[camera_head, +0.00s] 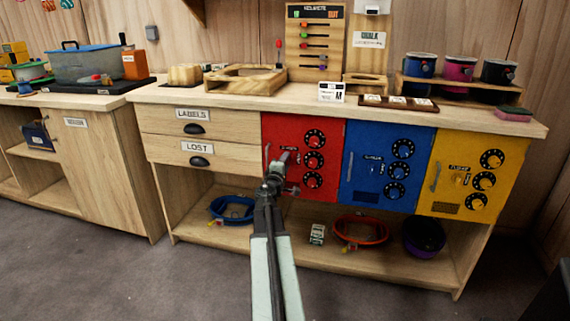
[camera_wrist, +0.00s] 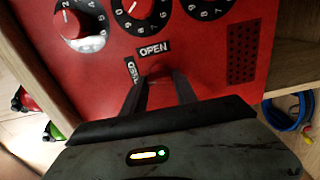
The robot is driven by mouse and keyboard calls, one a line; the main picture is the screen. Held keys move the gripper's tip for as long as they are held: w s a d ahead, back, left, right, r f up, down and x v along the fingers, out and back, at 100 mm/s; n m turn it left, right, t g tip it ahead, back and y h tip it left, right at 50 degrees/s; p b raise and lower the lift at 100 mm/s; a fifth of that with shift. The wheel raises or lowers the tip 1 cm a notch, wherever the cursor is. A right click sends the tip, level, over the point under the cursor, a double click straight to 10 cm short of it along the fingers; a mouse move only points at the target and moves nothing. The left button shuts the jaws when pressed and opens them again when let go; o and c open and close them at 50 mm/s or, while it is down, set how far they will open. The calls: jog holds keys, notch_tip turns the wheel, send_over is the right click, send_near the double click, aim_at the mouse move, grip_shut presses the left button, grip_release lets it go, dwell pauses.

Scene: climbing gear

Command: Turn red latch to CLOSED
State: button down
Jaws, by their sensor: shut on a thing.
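The red door (camera_head: 282,135) is at the middle of the bench front, with several dials down its right side. In the wrist view the red panel (camera_wrist: 205,60) fills most of the picture. My gripper (camera_wrist: 163,84) is shut on the small red latch (camera_wrist: 157,70), which shows between its fingertips. An OPEN label (camera_wrist: 153,50) lies just beyond the fingertips. A CLOSED label (camera_wrist: 131,71), turned sideways and partly covered by a finger, is at their left. Which label the latch points to cannot be told. In the head view my gripper (camera_head: 284,160) is against the door's lower part and hides the latch.
A blue door (camera_head: 368,185) and a yellow door (camera_head: 445,198) are to the right of the red one. Drawers (camera_head: 222,157) are to the left. The open shelf below holds a blue coil (camera_head: 222,207), a red coil (camera_head: 345,237) and a purple bowl (camera_head: 409,247).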

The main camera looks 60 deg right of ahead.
dwell(0.4)
jog(key=c, duration=1)
grip_release()
jog(key=shift+o, duration=0.2)
jog(key=v, duration=0.7)
jog(key=shift+a, duration=0.35)
jog(key=shift+s, duration=0.1)
